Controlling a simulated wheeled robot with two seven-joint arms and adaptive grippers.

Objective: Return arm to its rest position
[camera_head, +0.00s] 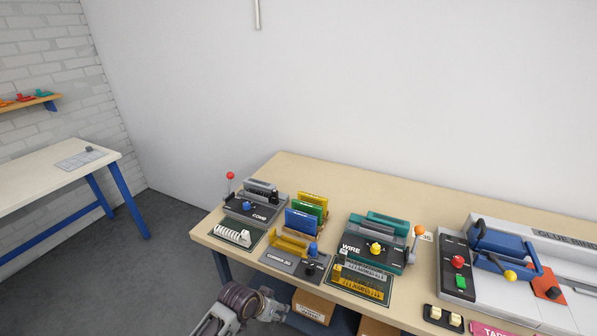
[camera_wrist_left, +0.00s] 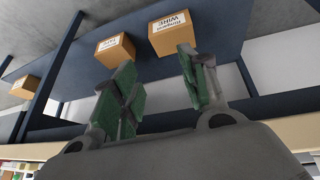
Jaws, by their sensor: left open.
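My left gripper (camera_head: 272,303) is low in the head view, in front of and below the front edge of the wooden workbench (camera_head: 340,180). In the left wrist view its two green-padded fingers (camera_wrist_left: 160,95) stand well apart with nothing between them. The gripper is open and empty. Part of my left arm shows at the bottom of the head view. My right gripper is in neither view.
On the bench stand the comb machine (camera_head: 250,211), the corner machine (camera_head: 283,262), the wire machine (camera_head: 365,255) and a large grey machine (camera_head: 515,297). Cardboard boxes (camera_head: 312,307) sit on the blue shelf below. A side table (camera_head: 40,175) is at left, with open floor between.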

